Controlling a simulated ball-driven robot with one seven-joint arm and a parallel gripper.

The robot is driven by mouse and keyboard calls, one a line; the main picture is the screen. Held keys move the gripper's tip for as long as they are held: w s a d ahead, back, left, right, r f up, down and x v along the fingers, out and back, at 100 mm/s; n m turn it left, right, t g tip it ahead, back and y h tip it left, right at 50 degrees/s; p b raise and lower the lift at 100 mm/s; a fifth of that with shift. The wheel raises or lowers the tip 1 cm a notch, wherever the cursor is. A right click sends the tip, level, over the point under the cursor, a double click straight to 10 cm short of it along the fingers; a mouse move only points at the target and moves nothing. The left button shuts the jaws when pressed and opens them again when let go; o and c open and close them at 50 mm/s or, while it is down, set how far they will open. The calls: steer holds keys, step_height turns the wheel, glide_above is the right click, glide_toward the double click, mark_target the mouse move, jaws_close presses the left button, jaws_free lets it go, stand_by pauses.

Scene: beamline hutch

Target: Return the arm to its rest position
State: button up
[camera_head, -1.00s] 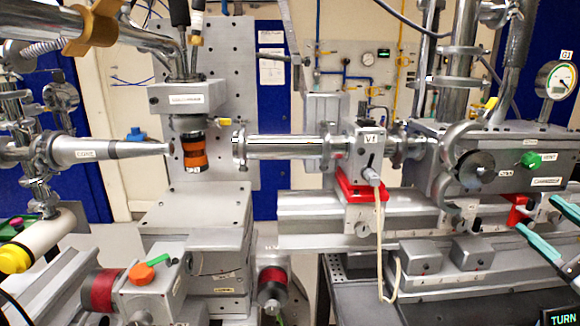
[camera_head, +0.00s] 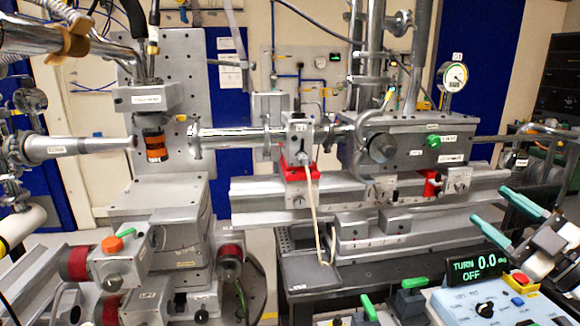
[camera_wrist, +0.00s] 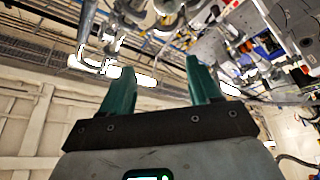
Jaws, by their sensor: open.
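My gripper (camera_head: 488,204) is at the right edge of the head view, with two teal fingers pointing left and up. It is over the control box area and right of the grey beamline chamber (camera_head: 405,150). In the wrist view the gripper (camera_wrist: 158,75) shows its two teal fingers spread apart with nothing between them. Most of my arm is outside the head view. The wrist view looks past the fingers toward a pale panelled surface and out-of-focus equipment.
A control box (camera_head: 475,305) with knobs and a red button is at the lower right, beside a display (camera_head: 480,268) reading "TURN 0.0 OFF". A grey rail (camera_head: 300,218) carries the beamline parts. A sample stage (camera_head: 160,195) stands left of it.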

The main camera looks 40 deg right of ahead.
steer(key=w+a+f+m+g+y, duration=0.1)
steer(key=w+a+f+g+y, duration=0.1)
steer(key=w+a+f, duration=0.45)
steer(key=w+a+f+m+g+y, duration=0.1)
steer(key=a+f+m+g+y, duration=0.15)
steer(key=f, duration=0.65)
steer(key=w+a+f+g+y, duration=0.1)
steer(key=w+a+f+g, duration=0.3)
steer(key=f, duration=0.3)
steer(key=s+a+f+m+g+y, duration=0.1)
steer(key=s+a+f+g, duration=0.15)
steer(key=a+f, duration=0.35)
steer(key=s+a+f+m+g+y, duration=0.1)
steer(key=a+f+g, duration=0.2)
steer(key=a+f, duration=0.3)
steer(key=s+a+f+g+h, duration=0.1)
steer(key=s+a+f+g, duration=0.1)
steer(key=s, duration=0.3)
steer(key=s+a+f+m+g+h, duration=0.1)
steer(key=s+a+f+g, duration=0.2)
steer(key=s+f, duration=0.2)
steer(key=shift+s+p, duration=0.35)
steer(key=shift+p, duration=0.1)
